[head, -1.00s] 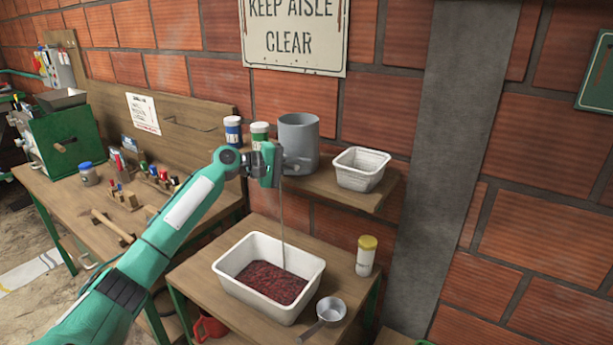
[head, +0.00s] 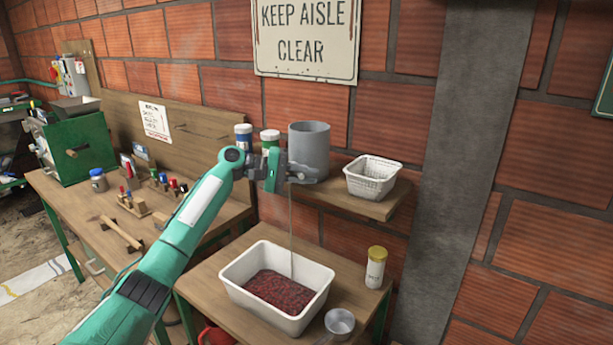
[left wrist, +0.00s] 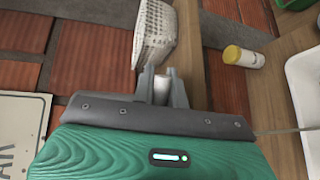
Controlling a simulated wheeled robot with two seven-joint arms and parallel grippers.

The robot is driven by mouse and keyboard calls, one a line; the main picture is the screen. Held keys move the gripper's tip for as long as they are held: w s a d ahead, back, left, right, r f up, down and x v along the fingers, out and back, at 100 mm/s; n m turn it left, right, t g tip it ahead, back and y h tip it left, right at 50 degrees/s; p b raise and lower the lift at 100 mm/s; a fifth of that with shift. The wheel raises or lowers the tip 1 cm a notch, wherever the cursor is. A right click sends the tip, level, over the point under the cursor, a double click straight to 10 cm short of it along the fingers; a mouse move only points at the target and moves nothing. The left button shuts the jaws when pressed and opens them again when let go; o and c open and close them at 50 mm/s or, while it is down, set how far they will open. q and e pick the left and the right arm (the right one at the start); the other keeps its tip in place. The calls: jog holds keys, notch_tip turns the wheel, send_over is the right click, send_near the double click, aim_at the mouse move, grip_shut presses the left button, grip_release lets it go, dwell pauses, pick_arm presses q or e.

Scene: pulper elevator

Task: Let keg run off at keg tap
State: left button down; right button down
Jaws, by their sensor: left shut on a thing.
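The grey keg (head: 309,148) stands on a small wooden shelf against the brick wall. Its tap (head: 304,173) is low on the front and partly hidden by my left gripper (head: 284,172). My left gripper is shut on a part of the tap; a pale piece (left wrist: 162,90) shows between its fingers in the left wrist view. A thin stream (head: 292,232) falls from the tap into the white tub (head: 322,292) below, which holds dark red crumbly stuff. My right gripper is in neither view.
A white basket (head: 372,178) stands on the shelf right of the keg, with a blue jar (head: 243,137) and a green jar (head: 270,141) to the left.

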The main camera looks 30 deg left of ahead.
pick_arm(q)
jog(key=c, duration=1.4)
grip_release()
